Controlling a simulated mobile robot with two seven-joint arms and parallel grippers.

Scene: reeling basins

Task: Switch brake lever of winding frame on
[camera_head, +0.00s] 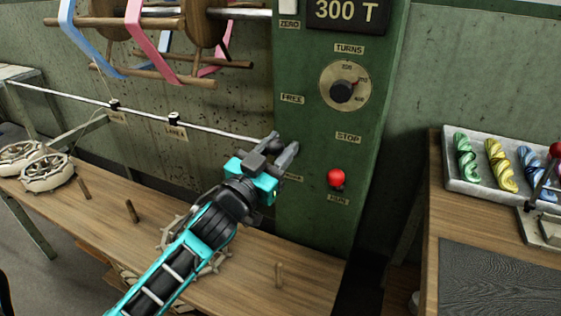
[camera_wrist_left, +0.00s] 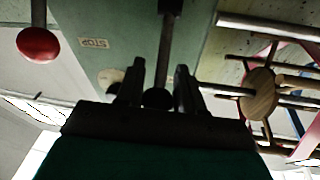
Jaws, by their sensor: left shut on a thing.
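The winding frame's green panel (camera_head: 310,215) stands in the middle of the head view. My left gripper (camera_head: 281,149) is at the panel's left edge, below the FREE label (camera_head: 292,99). A lower label (camera_head: 292,178) beside the gripper is partly covered. In the left wrist view, the dark brake lever (camera_wrist_left: 166,45) runs down between the two fingers of my left gripper (camera_wrist_left: 158,88), with its round black end (camera_wrist_left: 158,98) between them. The fingers are shut on it. In the head view the gripper largely hides the lever. My right gripper is not in view.
A red knob (camera_head: 336,178) sits right of the gripper, between STOP and RUN labels; a turns dial (camera_head: 345,86) is above. A thin rod (camera_head: 190,124) runs leftward from near the gripper. A wooden bench (camera_head: 110,208) lies below. Coloured skeins lie in a tray (camera_head: 455,184) at right.

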